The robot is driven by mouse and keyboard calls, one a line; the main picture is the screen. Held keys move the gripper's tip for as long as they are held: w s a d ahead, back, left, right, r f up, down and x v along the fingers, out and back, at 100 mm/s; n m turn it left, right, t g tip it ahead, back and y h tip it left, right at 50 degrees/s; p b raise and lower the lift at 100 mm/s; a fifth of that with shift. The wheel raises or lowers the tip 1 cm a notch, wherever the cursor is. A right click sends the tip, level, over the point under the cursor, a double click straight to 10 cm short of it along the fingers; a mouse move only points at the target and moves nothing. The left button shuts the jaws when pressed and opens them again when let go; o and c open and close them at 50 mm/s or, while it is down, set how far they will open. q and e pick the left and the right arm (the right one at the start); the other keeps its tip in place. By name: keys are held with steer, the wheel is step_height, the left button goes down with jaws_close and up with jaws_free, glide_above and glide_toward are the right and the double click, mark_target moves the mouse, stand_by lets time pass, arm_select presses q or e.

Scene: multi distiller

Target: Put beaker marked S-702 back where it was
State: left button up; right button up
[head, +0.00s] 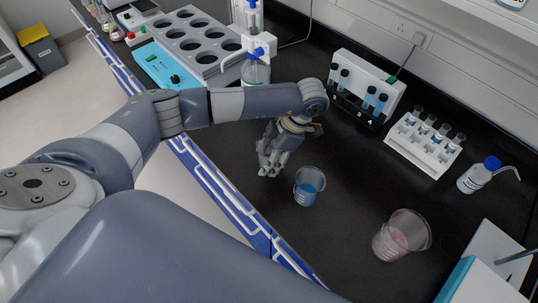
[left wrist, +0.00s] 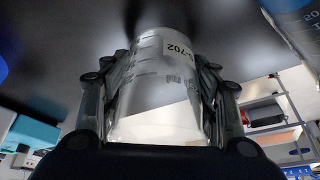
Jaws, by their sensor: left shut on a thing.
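A clear beaker with a white label ending in "-702" (left wrist: 165,85) fills the middle of the left wrist view. My left gripper (left wrist: 160,95) has its fingers on both sides of this beaker and is shut on it. In the head view my left gripper (head: 270,158) is low over the black bench, just left of the beaker with blue liquid (head: 308,187). The held beaker is hard to make out there, hidden by the fingers. I cannot tell whether it touches the bench. My right gripper is not in view.
A beaker with pinkish contents (head: 400,236) stands at the right. Behind are a dark-vial rack (head: 367,87), a white tube rack (head: 424,146) and a wash bottle (head: 478,175). A grey rack with round holes (head: 200,42) stands at the upper left. The bench's front edge is close.

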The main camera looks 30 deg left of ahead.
arm_select(q)
steer(key=shift+f, duration=0.45)
steer(key=shift+f, duration=0.1)
steer(key=o, duration=1.2)
